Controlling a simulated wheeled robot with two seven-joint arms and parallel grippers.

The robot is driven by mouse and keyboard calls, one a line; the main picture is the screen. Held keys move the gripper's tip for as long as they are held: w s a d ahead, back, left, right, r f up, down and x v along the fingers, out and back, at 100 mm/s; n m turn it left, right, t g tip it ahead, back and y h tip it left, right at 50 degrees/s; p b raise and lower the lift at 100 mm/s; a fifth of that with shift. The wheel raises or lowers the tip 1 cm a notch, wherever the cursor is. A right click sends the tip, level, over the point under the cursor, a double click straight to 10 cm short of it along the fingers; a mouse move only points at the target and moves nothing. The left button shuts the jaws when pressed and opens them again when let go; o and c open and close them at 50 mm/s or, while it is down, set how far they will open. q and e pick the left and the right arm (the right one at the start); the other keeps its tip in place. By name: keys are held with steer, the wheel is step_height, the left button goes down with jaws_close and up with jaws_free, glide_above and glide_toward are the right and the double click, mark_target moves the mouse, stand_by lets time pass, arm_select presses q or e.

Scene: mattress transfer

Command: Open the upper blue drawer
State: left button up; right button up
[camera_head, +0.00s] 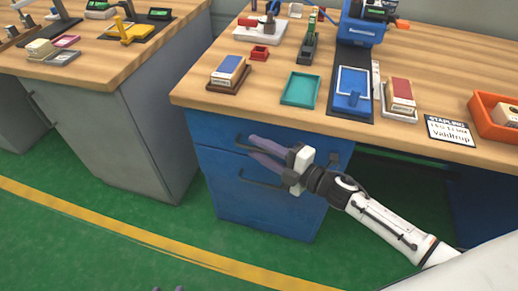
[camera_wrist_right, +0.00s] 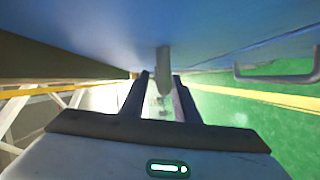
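The upper blue drawer (camera_head: 212,159) is in the cabinet under the workbench, and its front looks flush. Its dark handle (camera_head: 243,140) is partly hidden behind my right gripper (camera_head: 252,146). That gripper's two purple-grey fingers are apart at the handle. In the right wrist view, a grey bar, apparently this handle (camera_wrist_right: 162,62), stands between the open fingers (camera_wrist_right: 163,90), with small gaps beside it. The lower blue drawer (camera_head: 260,215) has its own dark handle (camera_head: 258,183), just below the gripper. Two small dark tips of my left gripper (camera_head: 168,289) show apart at the bottom edge.
The wooden workbench top (camera_head: 450,65) overhangs the drawers and carries trays, boxes and a blue machine (camera_head: 362,30). A grey cabinet (camera_head: 145,140) stands to the left across a gap. The green floor (camera_head: 100,240) in front is clear, with a yellow line.

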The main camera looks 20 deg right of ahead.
steer(key=shift+w+a, duration=0.1)
jaws_close()
